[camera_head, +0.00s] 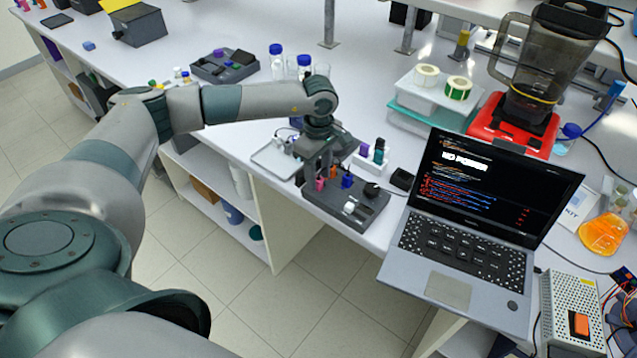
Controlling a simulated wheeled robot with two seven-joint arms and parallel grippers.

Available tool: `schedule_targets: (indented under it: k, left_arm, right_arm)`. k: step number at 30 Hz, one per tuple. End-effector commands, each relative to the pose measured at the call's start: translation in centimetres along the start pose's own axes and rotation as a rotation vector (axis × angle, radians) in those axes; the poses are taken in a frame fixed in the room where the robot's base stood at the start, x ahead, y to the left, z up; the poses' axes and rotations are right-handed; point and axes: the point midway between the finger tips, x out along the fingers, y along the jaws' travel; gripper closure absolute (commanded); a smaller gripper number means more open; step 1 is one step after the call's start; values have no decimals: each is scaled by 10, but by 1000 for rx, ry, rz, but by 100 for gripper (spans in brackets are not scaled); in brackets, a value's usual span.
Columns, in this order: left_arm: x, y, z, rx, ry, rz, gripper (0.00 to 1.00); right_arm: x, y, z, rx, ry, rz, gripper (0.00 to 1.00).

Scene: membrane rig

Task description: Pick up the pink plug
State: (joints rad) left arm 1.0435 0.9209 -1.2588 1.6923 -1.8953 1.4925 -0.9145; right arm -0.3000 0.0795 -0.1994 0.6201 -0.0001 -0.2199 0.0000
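The pink plug (320,184) is small and upright at the left side of the dark grey rig (350,213), near the edge of the white bench. My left gripper (319,172) points down right over the rig's back left part, with its fingers close to the pink plug. The plug's upper part is partly hidden by the gripper. The fingers are small and dark here, so I cannot tell whether they touch the plug or how wide they stand. My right gripper is not in view.
A white knob (349,207) sits in front. An open laptop (455,245) is to the right, a white block with vials (369,162) behind. The bench edge drops off at left.

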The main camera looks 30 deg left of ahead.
Motion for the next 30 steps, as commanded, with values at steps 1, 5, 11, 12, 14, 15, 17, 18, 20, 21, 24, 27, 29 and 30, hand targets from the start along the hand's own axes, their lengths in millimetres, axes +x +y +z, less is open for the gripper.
schedule_targets:
  k: [1,5,11,12,14,15,17,18,20,21,24,27,29,30]
  left_arm:
    - [0,0,0,0,0,0,70]
    - [0,0,0,0,0,0,100]
    - [0,0,0,0,0,0,100]
    - [0,0,0,0,0,0,100]
    - [0,0,0,0,0,0,100]
    - [-1,0,0,0,0,1,100]
    - [-2,0,0,0,0,1,100]
    - [-3,1,0,0,0,2,100]
    - [-6,1,0,-1,0,2,100]
    - [-8,1,0,-1,0,2,100]
    - [-18,1,0,0,-1,3,100]
    - [-33,1,0,0,-1,4,100]
    - [-40,1,7,5,-3,3,100]
    - [-44,1,16,5,-4,4,100]
  right_arm:
    - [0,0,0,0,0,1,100]
    - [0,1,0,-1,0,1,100]
    - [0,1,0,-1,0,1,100]
    - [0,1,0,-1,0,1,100]
    - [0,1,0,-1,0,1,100]
    - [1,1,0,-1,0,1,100]
    - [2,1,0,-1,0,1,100]
    - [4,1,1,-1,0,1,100]
    - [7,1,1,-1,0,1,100]
    - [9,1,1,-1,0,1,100]
    - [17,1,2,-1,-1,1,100]
    - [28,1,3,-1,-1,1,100]
    - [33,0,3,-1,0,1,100]
    - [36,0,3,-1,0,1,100]
